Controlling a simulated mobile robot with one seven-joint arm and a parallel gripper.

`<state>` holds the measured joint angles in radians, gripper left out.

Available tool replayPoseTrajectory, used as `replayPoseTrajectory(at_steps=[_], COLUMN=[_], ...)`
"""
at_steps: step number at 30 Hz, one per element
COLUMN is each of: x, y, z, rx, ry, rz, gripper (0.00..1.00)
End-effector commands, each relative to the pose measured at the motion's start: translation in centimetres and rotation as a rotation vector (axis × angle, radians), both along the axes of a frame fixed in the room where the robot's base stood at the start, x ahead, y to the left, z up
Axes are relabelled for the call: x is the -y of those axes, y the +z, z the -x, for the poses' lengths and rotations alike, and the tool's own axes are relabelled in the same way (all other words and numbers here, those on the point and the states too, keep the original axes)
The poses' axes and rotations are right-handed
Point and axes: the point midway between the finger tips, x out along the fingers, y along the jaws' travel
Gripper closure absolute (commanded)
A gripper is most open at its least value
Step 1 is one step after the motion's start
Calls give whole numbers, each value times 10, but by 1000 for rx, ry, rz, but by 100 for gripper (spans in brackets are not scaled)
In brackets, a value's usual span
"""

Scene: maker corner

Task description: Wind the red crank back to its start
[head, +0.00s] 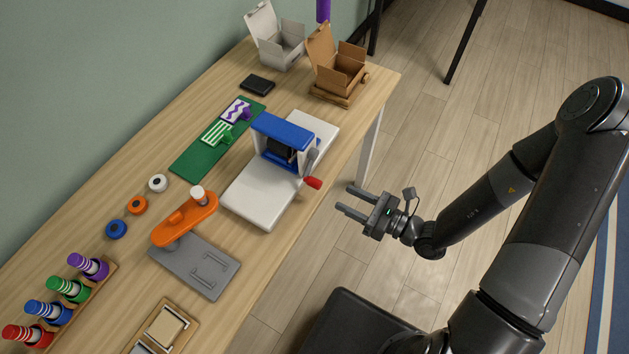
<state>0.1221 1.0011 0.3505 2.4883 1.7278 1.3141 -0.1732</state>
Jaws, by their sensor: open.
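The red crank handle (313,183) sticks out at the end of a grey crank arm (311,162) on the right side of a small machine. The machine has a blue top (283,131), white sides and a dark roller, and stands on a white bed plate (262,204) near the table's right edge. My gripper (343,199) is open and empty, off the table's edge, to the right of and slightly below the red handle. Its two fingers point left and do not touch the handle.
An orange lever press (187,220) on a grey base (197,268) stands nearer on the table (140,180). Behind the machine are an open brown box (333,62), a white box (279,50) and a black item (257,85). A green mat (190,162) lies left.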

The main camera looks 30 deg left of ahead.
Motion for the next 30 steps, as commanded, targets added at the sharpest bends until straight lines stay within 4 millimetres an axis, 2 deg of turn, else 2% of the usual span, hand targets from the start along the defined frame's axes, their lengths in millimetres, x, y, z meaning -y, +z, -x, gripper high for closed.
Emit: replayPoseTrajectory(at_steps=[5,12,16,21,30], x=[-26,-72,-90,-102,-104], y=[1,1,1,0,1], z=[2,2,2,1,1], rx=[0,2,2,2,2], ry=[6,6,5,2,2], rz=[-2,-1,-1,0,0], gripper=[55,55,55,55,55])
